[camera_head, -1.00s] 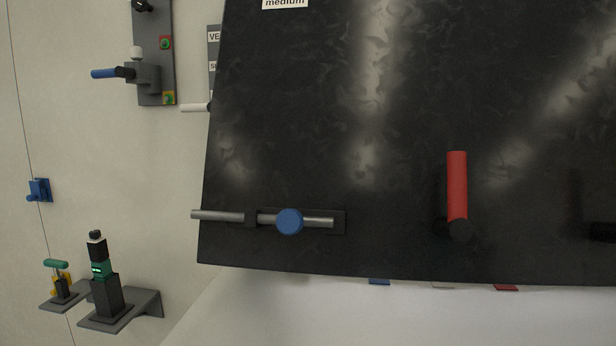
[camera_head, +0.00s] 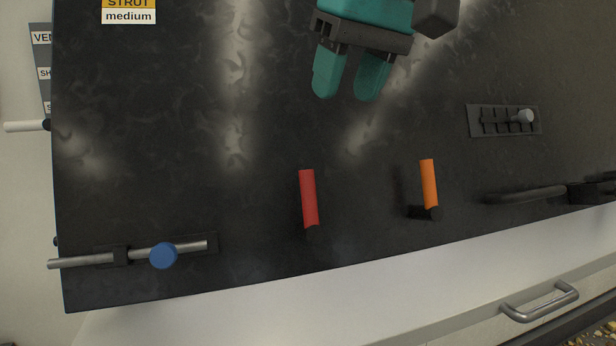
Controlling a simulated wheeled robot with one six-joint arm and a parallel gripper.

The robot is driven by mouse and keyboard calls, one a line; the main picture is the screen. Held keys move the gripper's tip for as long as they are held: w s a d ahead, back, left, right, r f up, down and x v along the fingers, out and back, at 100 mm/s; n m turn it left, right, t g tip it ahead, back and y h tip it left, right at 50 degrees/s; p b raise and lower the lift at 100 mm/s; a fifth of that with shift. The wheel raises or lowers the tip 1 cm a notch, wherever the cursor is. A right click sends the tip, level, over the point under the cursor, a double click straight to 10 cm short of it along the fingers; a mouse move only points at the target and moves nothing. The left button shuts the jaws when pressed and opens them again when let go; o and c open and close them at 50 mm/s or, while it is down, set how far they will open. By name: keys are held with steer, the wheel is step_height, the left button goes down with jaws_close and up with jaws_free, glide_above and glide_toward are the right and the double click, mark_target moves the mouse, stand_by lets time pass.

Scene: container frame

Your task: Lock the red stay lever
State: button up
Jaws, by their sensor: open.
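The red stay lever (camera_head: 309,198) is a short red bar on the black panel (camera_head: 200,190), right of the blue-knobbed bolt. It stands nearly upright, with its dark pivot at its lower end. My gripper (camera_head: 346,90) has teal fingers and is open and empty. It is above the red lever in the picture, slightly to its right, and apart from it. Nothing hides the red lever.
An orange lever (camera_head: 429,184) stands close to the right of the red one. A sliding bolt with a blue knob (camera_head: 163,256) is at the lower left. A slotted latch (camera_head: 503,120) and a dark handle (camera_head: 525,195) are at the right. A drawer handle (camera_head: 540,302) lies below.

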mark_target(311, 183)
steer(key=p+x, duration=0.1)
steer(key=x, duration=0.4)
steer(key=p+x, duration=0.1)
steer(key=x, duration=0.5)
steer(key=p+x, duration=0.1)
steer(key=x, duration=0.4)
steer(key=shift+w+a+f, duration=0.2)
steer(key=shift+w+a, duration=0.1)
steer(key=shift+a, duration=0.05)
jaws_close()
